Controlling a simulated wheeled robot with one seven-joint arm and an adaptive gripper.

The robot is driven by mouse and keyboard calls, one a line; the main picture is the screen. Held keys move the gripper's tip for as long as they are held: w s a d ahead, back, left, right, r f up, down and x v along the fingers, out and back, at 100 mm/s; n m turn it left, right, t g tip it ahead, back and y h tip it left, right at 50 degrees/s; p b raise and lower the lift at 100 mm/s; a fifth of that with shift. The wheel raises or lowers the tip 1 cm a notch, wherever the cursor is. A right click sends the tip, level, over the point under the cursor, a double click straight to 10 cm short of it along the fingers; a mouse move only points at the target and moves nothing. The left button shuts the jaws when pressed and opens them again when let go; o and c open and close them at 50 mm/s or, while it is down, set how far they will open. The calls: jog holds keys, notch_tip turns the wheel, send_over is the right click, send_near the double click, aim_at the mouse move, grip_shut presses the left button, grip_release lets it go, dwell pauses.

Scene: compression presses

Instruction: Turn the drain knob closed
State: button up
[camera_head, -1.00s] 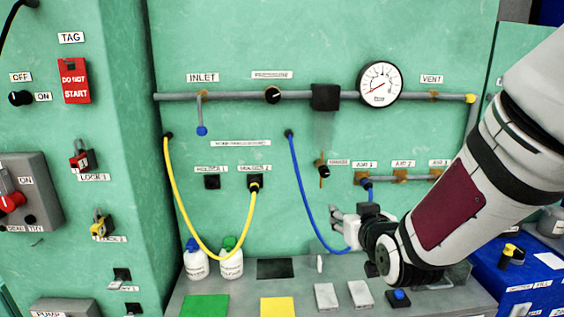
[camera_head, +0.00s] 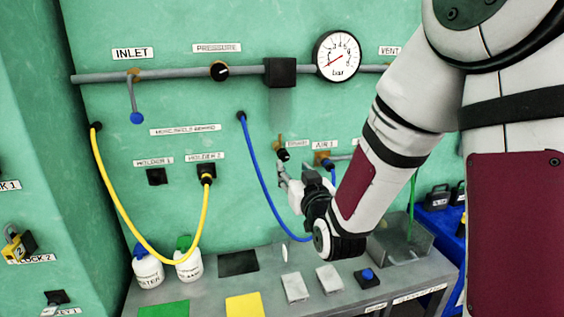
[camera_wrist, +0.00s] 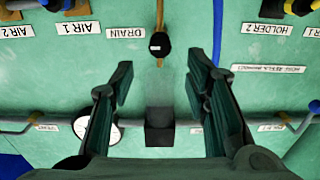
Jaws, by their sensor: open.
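The drain knob (camera_head: 283,154) is a small black knob with a white mark, on a short brass pipe under the black box. In the wrist view, which is upside down, the black drain knob (camera_wrist: 160,44) is near the top middle, beside the DRAIN label (camera_wrist: 126,33). My gripper (camera_wrist: 161,68) is open and empty, with a finger on each side of the knob's line and the knob just beyond the tips. In the head view my gripper (camera_head: 282,178) is just below the knob. Contact with it cannot be told.
The blue hose (camera_head: 259,173) hangs just left of my gripper. The AIR 1 port (camera_head: 322,158) is close on the right. The black box (camera_head: 280,72) and gauge (camera_head: 337,56) are above. A grey bench (camera_head: 213,284) with bottles and pads lies below.

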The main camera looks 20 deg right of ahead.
aim_at(285, 157)
jog(key=w+b, duration=0.1)
jog(key=b, duration=0.2)
jog(key=shift+w, duration=0.15)
jog(key=b, duration=0.3)
jog(key=shift+w+f, duration=0.15)
jog(key=shift+w, duration=4)
grip_shut()
